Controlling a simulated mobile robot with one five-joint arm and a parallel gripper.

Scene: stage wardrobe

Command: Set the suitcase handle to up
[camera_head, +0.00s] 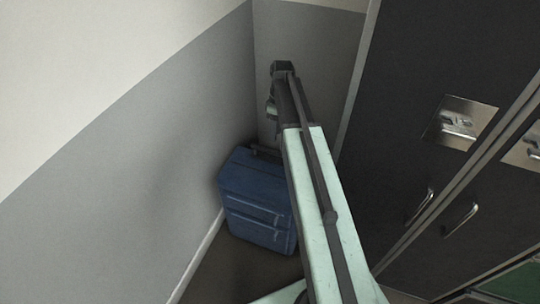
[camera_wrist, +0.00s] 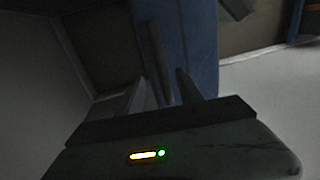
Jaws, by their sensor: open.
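The blue suitcase (camera_head: 255,205) stands upright on the floor in the corner, beside the grey wall. Its dark handle (camera_head: 265,151) shows low at the top edge, partly hidden by my arm. My gripper (camera_head: 271,107) is above and behind the suitcase top, apart from it, with its fingers hard to make out in the head view. A dark piece (camera_wrist: 238,7) at the top edge may be the handle; I cannot tell.
Dark lockers (camera_head: 425,150) with metal latches and handles stand close on the right. The grey wall (camera_head: 150,180) closes off the left side. A strip of brown floor (camera_head: 232,274) is free in front of the suitcase.

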